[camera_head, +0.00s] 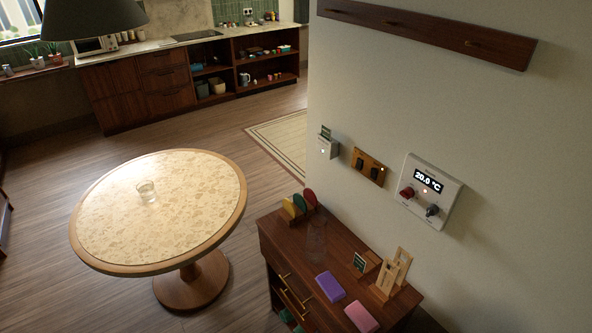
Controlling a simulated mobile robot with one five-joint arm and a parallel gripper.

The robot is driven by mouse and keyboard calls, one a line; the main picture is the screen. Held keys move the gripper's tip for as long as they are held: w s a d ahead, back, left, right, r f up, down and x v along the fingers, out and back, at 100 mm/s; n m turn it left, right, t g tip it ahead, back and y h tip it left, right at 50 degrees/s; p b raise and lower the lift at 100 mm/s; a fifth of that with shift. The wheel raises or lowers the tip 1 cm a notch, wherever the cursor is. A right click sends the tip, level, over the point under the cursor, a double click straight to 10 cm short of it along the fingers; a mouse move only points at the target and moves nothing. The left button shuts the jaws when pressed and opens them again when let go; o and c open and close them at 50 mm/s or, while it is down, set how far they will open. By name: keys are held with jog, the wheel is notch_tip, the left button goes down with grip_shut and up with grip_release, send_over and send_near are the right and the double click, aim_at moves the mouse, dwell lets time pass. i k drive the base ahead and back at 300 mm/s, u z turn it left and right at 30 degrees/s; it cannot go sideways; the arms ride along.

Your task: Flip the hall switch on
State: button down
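A brown-orange switch plate (368,166) with two dark switches side by side is on the pale wall, right of centre. A small light shows near its right switch. Which of the two is the hall switch, and how each is set, I cannot tell from here. My gripper is not in view.
A white card-slot box (327,147) is left of the plate, and a thermostat (431,190) reading 20.0 °C is right of it. Below stands a dark wood cabinet (345,245) with several small items.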

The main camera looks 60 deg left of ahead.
aim_at(359, 162)
jog(key=u, duration=1.4)
jog(key=k, duration=0.15)
jog(key=u, duration=1.95)
jog(key=i, duration=1)
jog(key=u, duration=0.3)
